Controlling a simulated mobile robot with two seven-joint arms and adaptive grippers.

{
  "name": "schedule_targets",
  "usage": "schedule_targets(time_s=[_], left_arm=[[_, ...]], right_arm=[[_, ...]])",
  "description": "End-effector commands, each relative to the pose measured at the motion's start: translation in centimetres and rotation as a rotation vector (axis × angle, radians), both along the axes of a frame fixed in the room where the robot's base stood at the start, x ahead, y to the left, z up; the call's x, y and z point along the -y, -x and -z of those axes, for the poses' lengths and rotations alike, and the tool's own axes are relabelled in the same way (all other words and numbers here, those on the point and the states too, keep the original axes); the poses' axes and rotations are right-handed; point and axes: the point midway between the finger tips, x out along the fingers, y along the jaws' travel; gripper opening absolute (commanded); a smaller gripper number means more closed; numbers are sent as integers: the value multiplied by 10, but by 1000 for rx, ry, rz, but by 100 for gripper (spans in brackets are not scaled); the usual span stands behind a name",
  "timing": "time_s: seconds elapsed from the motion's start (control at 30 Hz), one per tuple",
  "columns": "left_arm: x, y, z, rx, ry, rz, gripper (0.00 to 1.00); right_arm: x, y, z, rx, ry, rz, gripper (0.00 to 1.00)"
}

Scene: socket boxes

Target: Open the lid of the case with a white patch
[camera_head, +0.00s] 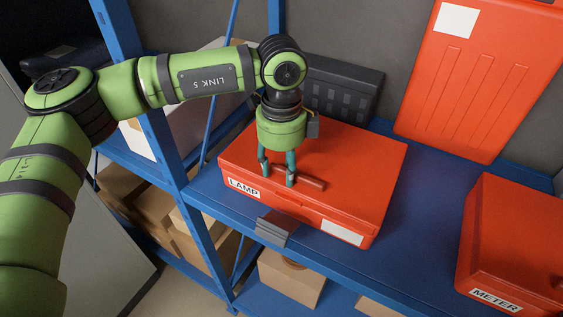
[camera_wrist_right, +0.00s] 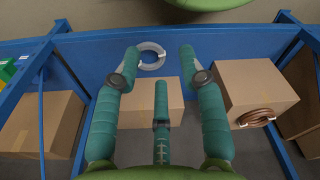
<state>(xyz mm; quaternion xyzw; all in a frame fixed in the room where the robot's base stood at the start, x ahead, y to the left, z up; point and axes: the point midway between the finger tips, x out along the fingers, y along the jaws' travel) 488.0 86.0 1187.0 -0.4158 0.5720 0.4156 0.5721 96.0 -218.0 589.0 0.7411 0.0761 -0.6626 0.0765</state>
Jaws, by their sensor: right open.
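The red LAMP case (camera_head: 383,165) lies flat and shut on the blue shelf in the head view. A blank white patch (camera_head: 343,233) is on its front, right of the LAMP label. A dark red raised bar (camera_head: 312,184) is on its lid. My left gripper (camera_head: 278,178) points down at the lid, its visible fingers apart beside the bar. Whether they hold the bar cannot be told. My right gripper (camera_wrist_right: 160,68) is open and empty in the right wrist view, away from the case.
A red METER case (camera_head: 510,235) stands at the right. A red panel (camera_head: 462,85) with its own white patch stands upright behind. A dark grey case (camera_head: 345,92) is behind the LAMP case. Cardboard boxes (camera_wrist_right: 257,88) and a grey coil (camera_wrist_right: 151,56) lie under my right gripper.

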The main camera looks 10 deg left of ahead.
Motion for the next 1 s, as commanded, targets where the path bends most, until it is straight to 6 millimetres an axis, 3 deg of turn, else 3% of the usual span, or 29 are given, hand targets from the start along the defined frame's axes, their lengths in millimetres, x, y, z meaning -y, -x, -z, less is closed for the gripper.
schedule_targets(time_s=[0.03, 0.1, 0.37, 0.57, 1.0], left_arm=[[0, 0, 0, 0, 0, 0, 26], [0, 0, 0, 0, 0, 0, 0], [0, 0, -1, 0, 0, -1, 0], [2, -4, -13, 3, 2, -1, 0], [13, -39, -83, 14, 6, -4, 0]], right_arm=[[2, 1, 0, -2, 2, 0, 41], [3, 2, 0, -3, 5, -1, 41], [6, 12, 1, -20, 9, 2, 41], [7, 14, 5, -25, 9, 3, 41], [6, 13, 5, -22, 10, 3, 41]])
